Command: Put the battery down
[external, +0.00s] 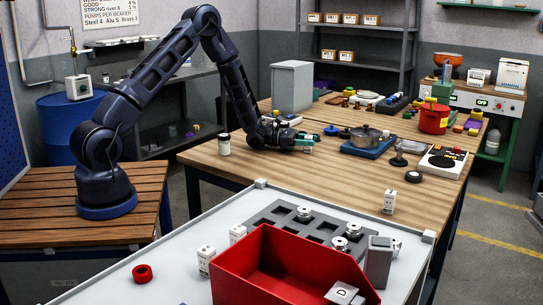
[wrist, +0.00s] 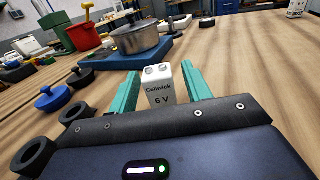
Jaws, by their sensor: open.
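The battery (wrist: 160,88), a white block marked "Cellwick 6 V" with two round terminals on top, is between the two green fingers of my gripper (wrist: 158,80) in the wrist view. The fingers are open, one on each side of it. Its lower part is hidden behind the dark gripper body. In the external view my gripper (external: 304,142) is low over the wooden table (external: 290,185), and the battery is mostly hidden there. I cannot tell whether its base touches the wood.
A pot (external: 365,137) on a blue base (external: 368,149) stands beyond my gripper. Another white block (external: 389,202) stands near the table's front. The middle front is clear.

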